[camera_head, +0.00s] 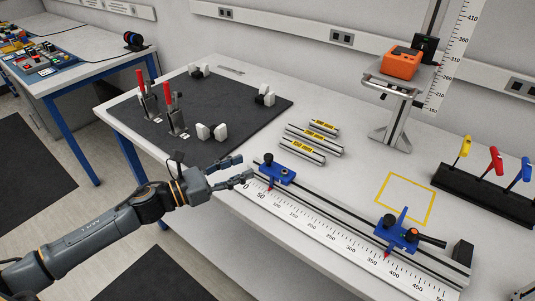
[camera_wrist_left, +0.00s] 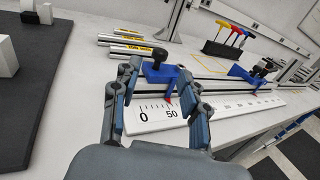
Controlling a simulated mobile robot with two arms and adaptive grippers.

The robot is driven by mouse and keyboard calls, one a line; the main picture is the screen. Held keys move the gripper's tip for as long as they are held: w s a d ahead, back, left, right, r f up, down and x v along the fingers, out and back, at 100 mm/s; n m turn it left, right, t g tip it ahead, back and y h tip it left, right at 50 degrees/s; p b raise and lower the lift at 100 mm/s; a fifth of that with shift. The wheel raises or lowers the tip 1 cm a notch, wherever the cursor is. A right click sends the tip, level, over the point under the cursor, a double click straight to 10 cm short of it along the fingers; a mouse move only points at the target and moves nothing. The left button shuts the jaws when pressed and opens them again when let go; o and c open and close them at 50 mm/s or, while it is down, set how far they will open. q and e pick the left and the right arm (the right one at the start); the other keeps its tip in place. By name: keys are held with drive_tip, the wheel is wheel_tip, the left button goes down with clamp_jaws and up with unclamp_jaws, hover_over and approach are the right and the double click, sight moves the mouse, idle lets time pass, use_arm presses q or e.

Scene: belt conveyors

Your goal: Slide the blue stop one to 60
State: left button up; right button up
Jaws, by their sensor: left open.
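The left blue stop (camera_head: 278,174) sits on the dark rail near the 50 mark, with a black knob on top and a red pointer at the scale. In the left wrist view the same blue stop (camera_wrist_left: 160,74) appears between my finger tips, its red pointer near the 50 print. My left gripper (camera_head: 246,167) is open beside the rail's left end, just left of this stop; I cannot tell whether it touches. A second blue stop (camera_head: 402,236) with a black handle stands farther right, between 350 and 400. The white scale (camera_head: 318,232) runs along the rail. My right gripper is out of view.
A yellow taped square (camera_head: 405,199) lies behind the rail. Several metal bars with yellow labels (camera_head: 305,148) lie behind the left stop. A black mat (camera_head: 205,100) with red-handled clamps is at the left. A rack of coloured hex keys (camera_head: 484,192) stands at the right.

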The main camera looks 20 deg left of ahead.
sight(269, 155)
use_arm(q)
drive_tip(key=p+x, duration=0.2)
drive_tip(key=x, duration=0.6)
drive_tip(key=shift+d+r, duration=0.1)
drive_tip(key=shift+w+d, duration=0.2)
drive_tip(key=shift+d, duration=0.05)
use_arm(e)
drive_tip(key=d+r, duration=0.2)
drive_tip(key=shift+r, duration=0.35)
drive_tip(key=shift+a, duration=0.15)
use_arm(q)
clamp_jaws()
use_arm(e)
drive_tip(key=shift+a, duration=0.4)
